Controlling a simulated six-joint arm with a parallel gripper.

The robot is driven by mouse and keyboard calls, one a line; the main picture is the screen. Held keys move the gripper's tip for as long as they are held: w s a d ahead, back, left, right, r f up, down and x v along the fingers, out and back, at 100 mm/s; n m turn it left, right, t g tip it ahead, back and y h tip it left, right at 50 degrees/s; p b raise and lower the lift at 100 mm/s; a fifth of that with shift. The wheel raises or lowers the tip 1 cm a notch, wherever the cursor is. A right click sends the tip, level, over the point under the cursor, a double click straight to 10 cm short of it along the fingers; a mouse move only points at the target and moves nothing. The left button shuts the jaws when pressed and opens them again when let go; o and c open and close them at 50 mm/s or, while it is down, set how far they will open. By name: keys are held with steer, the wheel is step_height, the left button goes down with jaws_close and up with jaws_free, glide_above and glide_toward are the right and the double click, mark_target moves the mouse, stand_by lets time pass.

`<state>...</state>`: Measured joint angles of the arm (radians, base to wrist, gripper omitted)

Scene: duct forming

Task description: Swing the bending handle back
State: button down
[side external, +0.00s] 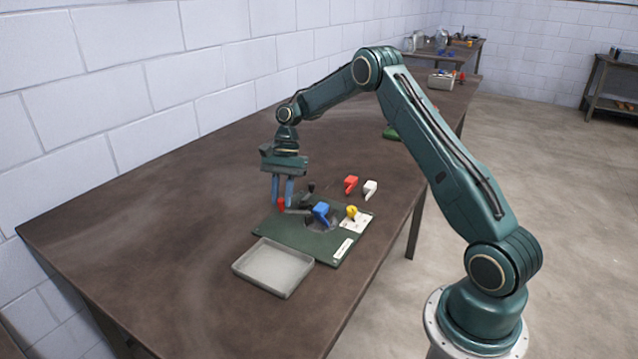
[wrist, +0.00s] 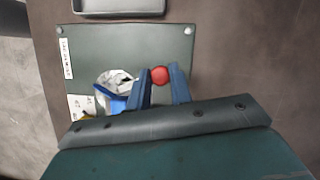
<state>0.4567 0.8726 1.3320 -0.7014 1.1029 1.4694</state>
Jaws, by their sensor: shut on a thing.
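My gripper (side external: 282,190) has its two blue fingers pointing down at the left side of the green bending plate (side external: 285,232). The fingers are shut on a red knob, the bending handle (side external: 281,205), which shows between the fingertips in the wrist view (wrist: 159,75). A grey metal piece lies beside it toward the middle of the plate. A blue part (side external: 321,211) sits on the plate to the right, and a yellow part (side external: 352,212) stands on a white label farther right. My fingers and wrist hide part of the mechanism in the wrist view.
An empty grey tray (side external: 272,288) lies in front of the plate. A red part (side external: 351,183) and a white part (side external: 370,188) lie on the brown table behind it. The table's left side is clear. A block wall runs along the left.

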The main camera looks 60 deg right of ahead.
steer(key=shift+w+d, duration=0.1)
steer(key=shift+d, duration=0.05)
steer(key=c, duration=1.3)
jaws_free()
steer(key=shift+o, duration=0.2)
steer(key=shift+r, duration=0.1)
steer(key=v, duration=0.7)
steer(key=shift+r, duration=0.15)
